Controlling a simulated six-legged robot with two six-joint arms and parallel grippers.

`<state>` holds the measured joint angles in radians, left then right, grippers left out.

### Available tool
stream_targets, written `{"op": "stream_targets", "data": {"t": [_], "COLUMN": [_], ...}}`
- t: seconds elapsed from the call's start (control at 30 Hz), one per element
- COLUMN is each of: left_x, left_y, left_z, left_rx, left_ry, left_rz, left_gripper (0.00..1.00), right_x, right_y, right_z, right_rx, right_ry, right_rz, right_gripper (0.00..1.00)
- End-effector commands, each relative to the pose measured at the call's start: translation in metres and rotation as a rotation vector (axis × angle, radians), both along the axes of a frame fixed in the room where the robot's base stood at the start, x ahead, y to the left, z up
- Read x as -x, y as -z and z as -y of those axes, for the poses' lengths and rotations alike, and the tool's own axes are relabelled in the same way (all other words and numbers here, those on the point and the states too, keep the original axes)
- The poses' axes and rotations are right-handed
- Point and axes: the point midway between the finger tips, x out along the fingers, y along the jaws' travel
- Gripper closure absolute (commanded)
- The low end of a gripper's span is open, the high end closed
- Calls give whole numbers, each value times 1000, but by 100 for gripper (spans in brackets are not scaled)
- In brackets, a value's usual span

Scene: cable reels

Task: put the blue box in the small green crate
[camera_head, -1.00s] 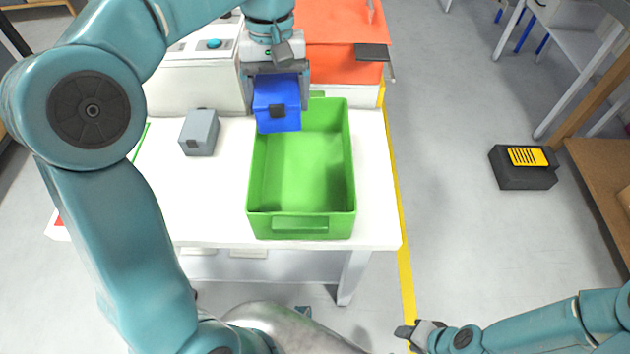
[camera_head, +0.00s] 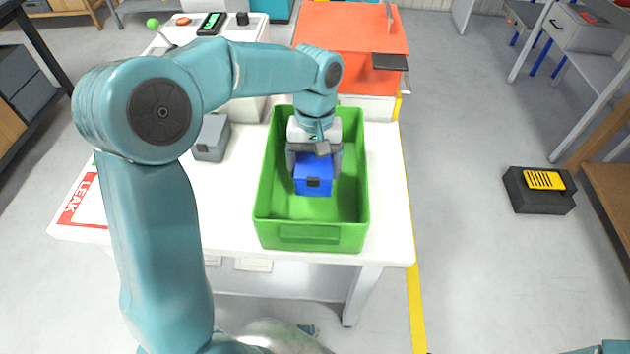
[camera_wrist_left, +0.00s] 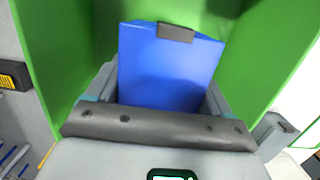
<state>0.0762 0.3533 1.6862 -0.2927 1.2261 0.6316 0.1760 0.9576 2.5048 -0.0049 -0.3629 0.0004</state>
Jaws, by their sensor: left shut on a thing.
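The blue box (camera_head: 314,178) has a dark clasp on its front and is inside the small green crate (camera_head: 310,235), seen from above in the head view. My left gripper (camera_head: 314,165) reaches down into the crate and is shut on the box, with a finger on either side. In the left wrist view the blue box (camera_wrist_left: 168,70) sits between the fingers, with the crate's green walls (camera_wrist_left: 60,60) around it. I cannot tell whether the box touches the crate floor. The gripper hides part of the box. My right gripper is out of view.
The crate stands on a white table (camera_head: 390,220). A grey box (camera_head: 211,138) stands left of the crate. An orange-red case (camera_head: 350,45) and a white control panel are behind it. A black and yellow item (camera_head: 540,188) lies on the floor at right.

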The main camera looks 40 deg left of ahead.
Motion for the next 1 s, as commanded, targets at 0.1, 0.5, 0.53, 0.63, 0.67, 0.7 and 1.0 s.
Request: {"op": "stream_targets", "data": {"t": [0.1, 0.5, 0.53, 0.63, 0.67, 0.7, 1.0], "left_x": [0, 0, 0, 0, 0, 0, 0], "left_y": [11, 47, 46, 47, 48, 49, 49], "left_z": [1, 1, 1, 1, 1, 1, 1], "left_rx": [0, -1, -1, 0, 0, 0, 0], "left_ry": [1, 2, 2, 2, 2, 2, 2], "left_rz": [-1, 2, 2, 1, 1, 1, 1], "left_gripper": [54, 54, 54, 54, 54, 54, 0], "right_x": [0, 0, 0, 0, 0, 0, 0], "right_y": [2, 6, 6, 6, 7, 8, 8], "right_z": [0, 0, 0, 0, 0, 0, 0], "right_rx": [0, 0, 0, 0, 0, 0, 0], "right_ry": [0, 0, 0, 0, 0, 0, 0], "right_rz": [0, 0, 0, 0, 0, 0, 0], "right_gripper": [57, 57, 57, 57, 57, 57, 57]}}
